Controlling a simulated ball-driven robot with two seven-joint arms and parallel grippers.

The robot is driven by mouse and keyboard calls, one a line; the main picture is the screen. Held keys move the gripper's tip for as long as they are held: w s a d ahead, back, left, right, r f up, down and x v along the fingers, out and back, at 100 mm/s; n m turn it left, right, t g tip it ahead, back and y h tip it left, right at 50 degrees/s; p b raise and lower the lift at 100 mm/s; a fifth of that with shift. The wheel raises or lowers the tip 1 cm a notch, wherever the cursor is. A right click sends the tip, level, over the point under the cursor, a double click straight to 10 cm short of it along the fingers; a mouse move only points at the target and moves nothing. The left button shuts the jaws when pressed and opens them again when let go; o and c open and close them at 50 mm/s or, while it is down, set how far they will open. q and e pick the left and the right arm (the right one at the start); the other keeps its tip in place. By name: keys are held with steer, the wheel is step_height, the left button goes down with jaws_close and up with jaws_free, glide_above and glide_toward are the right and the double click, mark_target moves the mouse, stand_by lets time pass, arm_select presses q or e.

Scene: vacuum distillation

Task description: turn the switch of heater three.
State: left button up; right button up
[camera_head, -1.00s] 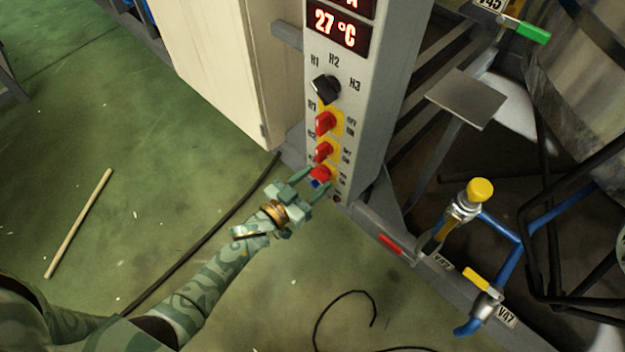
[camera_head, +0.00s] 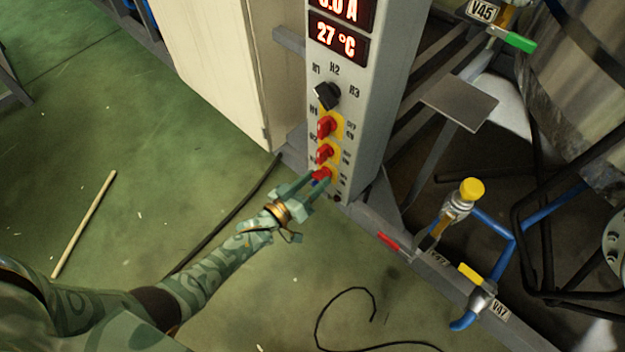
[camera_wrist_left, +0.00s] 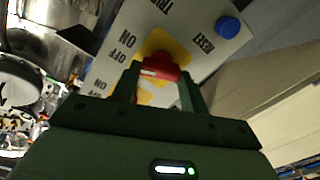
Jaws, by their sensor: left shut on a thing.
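The grey control panel (camera_head: 359,142) stands upright in the head view, with a black selector knob (camera_head: 327,95) and three red switches on yellow plates below it. The lowest red switch (camera_head: 321,174), that of heater three, is partly hidden by my left gripper (camera_head: 314,182). In the left wrist view the red switch knob (camera_wrist_left: 160,68) sits between the two fingers of my left gripper (camera_wrist_left: 160,85), which is shut on it. The yellow plate (camera_wrist_left: 170,42) and ON and OFF labels show around it. My right gripper is not in view.
A blue reset button (camera_wrist_left: 228,27) is close beside the switch in the left wrist view. A beige cabinet (camera_head: 220,70) stands left of the panel. Valves with yellow handles (camera_head: 472,189) and blue pipes are at the right. Green floor is open at the left.

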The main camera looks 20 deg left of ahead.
arm_select(q)
steer(key=n, duration=0.3)
steer(key=shift+n+p, duration=0.4)
steer(key=n, duration=0.3)
steer(key=shift+a+f+n, duration=0.1)
steer(key=shift+n, duration=0.2)
steer(key=n, duration=0.3)
steer(key=shift+f, duration=0.1)
steer(key=shift+n, duration=1.2)
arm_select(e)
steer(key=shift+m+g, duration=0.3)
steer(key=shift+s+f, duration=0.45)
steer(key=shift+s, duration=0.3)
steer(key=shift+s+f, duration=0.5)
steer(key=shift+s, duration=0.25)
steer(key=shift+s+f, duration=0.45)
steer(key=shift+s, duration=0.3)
arm_select(q)
steer(key=o, duration=1)
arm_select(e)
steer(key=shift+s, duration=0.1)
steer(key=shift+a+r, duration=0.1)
